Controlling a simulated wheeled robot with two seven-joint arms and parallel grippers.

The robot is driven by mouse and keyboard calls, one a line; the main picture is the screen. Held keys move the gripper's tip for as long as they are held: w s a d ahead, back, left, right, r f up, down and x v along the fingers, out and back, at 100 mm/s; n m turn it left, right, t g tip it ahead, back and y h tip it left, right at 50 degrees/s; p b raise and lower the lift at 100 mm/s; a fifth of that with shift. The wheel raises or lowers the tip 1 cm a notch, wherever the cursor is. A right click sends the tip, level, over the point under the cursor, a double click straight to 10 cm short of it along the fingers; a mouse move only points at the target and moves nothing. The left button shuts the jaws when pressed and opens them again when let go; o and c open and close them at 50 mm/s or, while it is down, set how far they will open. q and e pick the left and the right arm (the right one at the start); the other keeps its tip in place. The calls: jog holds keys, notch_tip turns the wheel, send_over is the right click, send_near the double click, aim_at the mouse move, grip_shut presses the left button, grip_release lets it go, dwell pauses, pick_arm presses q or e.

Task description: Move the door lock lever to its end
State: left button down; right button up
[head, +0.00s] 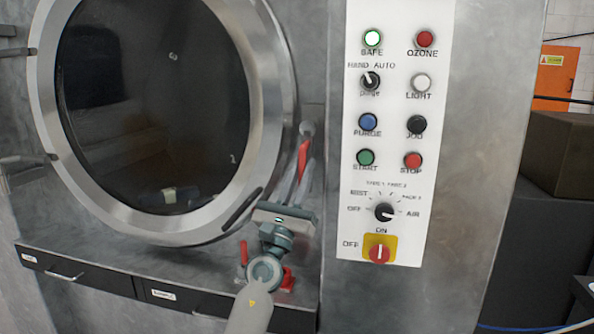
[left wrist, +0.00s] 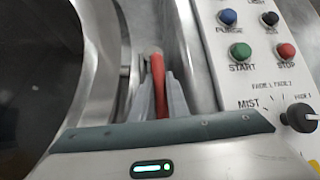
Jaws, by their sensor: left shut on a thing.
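The red door lock lever (head: 303,158) stands near the lower right rim of the round door (head: 150,100), left of the control panel. My left gripper (head: 297,176) reaches up to it from below and is shut on it. In the left wrist view the red lever (left wrist: 158,84) runs upright between the two grey fingers (left wrist: 160,98), and its upper end shows above the fingertips. The lever's lower part is hidden by the gripper. My right gripper is in neither view.
The white control panel (head: 395,130) with several buttons and knobs is close to the right of the gripper. A metal ledge with black drawers (head: 75,277) lies below the door. Red parts (head: 287,279) show beside my wrist. A dark box (head: 560,155) stands far right.

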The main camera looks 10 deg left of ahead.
pick_arm(q)
jog(key=shift+d+n+y, duration=0.15)
jog(key=shift+n+y, duration=0.15)
jog(key=shift+y, duration=0.1)
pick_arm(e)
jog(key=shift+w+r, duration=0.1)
pick_arm(q)
jog(key=c, duration=1.7)
grip_release()
jog(key=shift+c, duration=0.2)
